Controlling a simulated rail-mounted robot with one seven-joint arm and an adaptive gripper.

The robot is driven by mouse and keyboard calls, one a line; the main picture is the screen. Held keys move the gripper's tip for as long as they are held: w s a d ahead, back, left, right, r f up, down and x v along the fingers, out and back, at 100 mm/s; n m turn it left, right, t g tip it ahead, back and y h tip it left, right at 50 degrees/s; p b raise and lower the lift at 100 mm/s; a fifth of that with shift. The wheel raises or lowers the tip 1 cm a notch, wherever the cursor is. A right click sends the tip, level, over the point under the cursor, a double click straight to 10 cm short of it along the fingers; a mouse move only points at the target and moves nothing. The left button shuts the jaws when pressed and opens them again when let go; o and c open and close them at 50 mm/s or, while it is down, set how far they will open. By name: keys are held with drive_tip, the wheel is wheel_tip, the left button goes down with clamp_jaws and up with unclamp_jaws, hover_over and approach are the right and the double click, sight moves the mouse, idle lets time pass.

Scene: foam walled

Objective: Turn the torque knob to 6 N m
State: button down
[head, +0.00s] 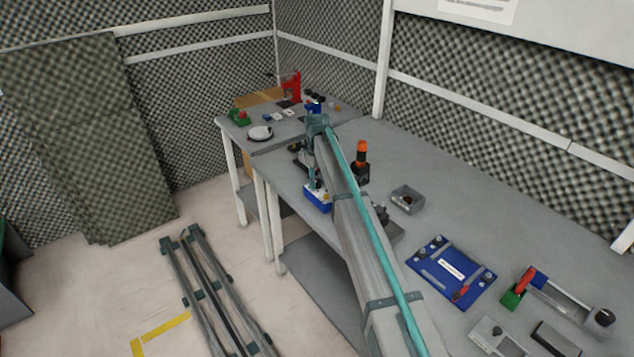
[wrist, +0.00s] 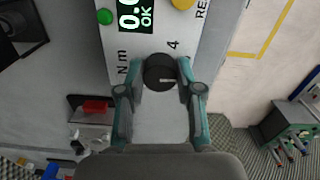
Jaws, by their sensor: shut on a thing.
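The torque knob (wrist: 158,72) is a round black knob with a pale pointer line, on the light panel of the torque device (wrist: 150,48) in the wrist view. My gripper (wrist: 160,78) is shut on it, with one teal finger on each side. In the head view the device (head: 318,204) is blue and white at the table's front edge, under my gripper (head: 313,186). The knob is not distinct there.
A green button (wrist: 104,16) and a yellow button (wrist: 183,3) lie close above the knob on the panel. An orange-topped black tool (head: 361,165), a grey bin (head: 407,200) and a blue tray (head: 450,290) stand to the right on the table.

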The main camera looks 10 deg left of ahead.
sight(317, 181)
drive_tip(key=shift+n, duration=1.7)
drive_tip(key=c, duration=0.8)
unclamp_jaws()
drive_tip(key=shift+o, duration=0.2)
drive_tip(key=shift+r, duration=0.1)
wheel_tip(317, 181, up, 12)
